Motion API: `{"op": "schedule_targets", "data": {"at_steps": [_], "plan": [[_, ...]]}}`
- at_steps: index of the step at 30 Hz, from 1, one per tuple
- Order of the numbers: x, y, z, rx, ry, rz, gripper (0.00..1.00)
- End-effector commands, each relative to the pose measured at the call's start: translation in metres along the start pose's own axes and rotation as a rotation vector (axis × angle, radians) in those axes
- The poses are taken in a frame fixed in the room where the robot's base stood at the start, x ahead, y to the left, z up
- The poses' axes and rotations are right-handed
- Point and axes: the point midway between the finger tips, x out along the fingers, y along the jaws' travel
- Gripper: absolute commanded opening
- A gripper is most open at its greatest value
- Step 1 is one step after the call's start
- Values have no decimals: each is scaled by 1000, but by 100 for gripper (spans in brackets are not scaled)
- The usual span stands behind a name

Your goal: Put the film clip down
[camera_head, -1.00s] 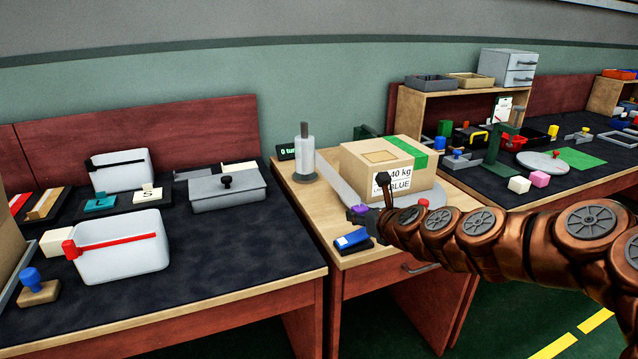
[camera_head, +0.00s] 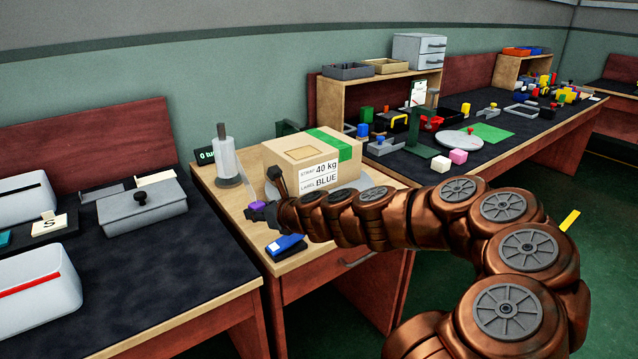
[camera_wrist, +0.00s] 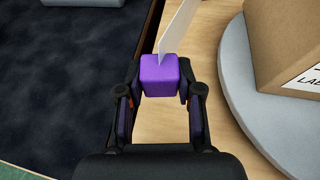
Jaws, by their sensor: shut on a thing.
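The film clip (camera_wrist: 162,77) is a small purple block with a strip of pale film (camera_wrist: 178,32) running from it. My gripper (camera_wrist: 161,84) is shut on the clip, one finger on each side, above the light wooden table. In the head view the clip (camera_head: 257,206) shows at the end of my arm, left of the carton. The film leads back to an upright white film roll (camera_head: 227,158) with a dark handle. Whether the clip touches the table is hard to tell.
A blue device (camera_head: 286,245) lies near the table's front edge. A dark-topped bench (camera_head: 150,265) with a lidded grey box (camera_head: 142,207) adjoins at left. Some bare wood lies around my gripper.

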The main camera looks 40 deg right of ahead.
Motion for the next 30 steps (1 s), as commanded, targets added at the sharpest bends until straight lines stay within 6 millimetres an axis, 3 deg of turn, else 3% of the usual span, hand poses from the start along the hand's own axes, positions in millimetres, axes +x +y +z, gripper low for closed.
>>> {"op": "schedule_targets", "data": {"at_steps": [1,9,18,24,30], "plan": [[-10,-18,-3,12,-1,-22,6],[-67,-90,-16,39,-1,-100,6],[-126,-145,-20,68,0,-171,6],[-137,-156,-19,74,0,-182,6],[-128,-180,-19,73,2,-185,6]]}}
